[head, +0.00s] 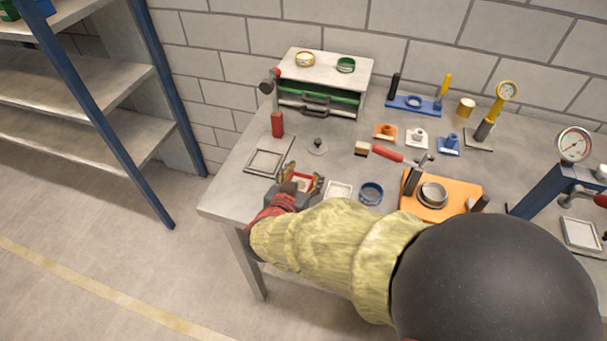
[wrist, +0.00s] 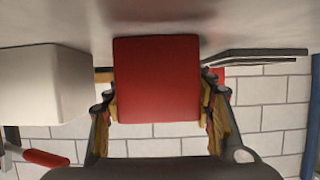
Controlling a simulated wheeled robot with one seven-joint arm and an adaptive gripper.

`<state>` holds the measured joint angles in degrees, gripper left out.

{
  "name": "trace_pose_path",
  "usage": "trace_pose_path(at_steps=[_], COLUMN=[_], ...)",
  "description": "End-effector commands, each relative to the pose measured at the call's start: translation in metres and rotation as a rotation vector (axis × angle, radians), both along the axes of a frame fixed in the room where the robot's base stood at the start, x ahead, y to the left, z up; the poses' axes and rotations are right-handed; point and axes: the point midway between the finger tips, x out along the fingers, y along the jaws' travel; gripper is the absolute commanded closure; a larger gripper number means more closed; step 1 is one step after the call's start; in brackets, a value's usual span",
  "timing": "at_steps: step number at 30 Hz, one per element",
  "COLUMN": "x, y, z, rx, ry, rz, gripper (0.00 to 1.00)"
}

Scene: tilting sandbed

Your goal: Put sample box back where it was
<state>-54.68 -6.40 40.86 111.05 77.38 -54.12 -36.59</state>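The red sample box (head: 303,181) is at the table's front, with a pale inside showing in the head view. In the wrist view its plain red side (wrist: 156,80) fills the middle. My gripper (head: 302,186) has a finger against each side of the box. It also shows in the wrist view (wrist: 158,118), with both fingers close on the box. I cannot tell whether the box touches the table. A square dark-edged frame (head: 268,161) lies behind and left of the gripper. My arm hides part of the front edge.
A red upright block (head: 277,124) stands behind the frame. A pale square tray (head: 339,191) and a blue ring (head: 371,193) are right of the gripper. A red-handled tool (head: 387,153) and an orange fixture (head: 455,193) are farther right. A drawer cabinet (head: 322,68) stands at the back.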

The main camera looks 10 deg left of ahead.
Motion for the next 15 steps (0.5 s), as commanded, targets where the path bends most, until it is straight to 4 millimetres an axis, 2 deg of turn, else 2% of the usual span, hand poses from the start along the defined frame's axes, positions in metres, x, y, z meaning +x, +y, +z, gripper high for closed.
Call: trace_pose_path(at_steps=[4, 15], x=[0.0000, -0.0003], y=[0.0000, 0.0002], z=[-0.0001, 0.0044], rx=[0.000, 0.002], ry=[0.000, 0.000], rz=[0.000, 0.000], gripper=[0.38, 0.38])
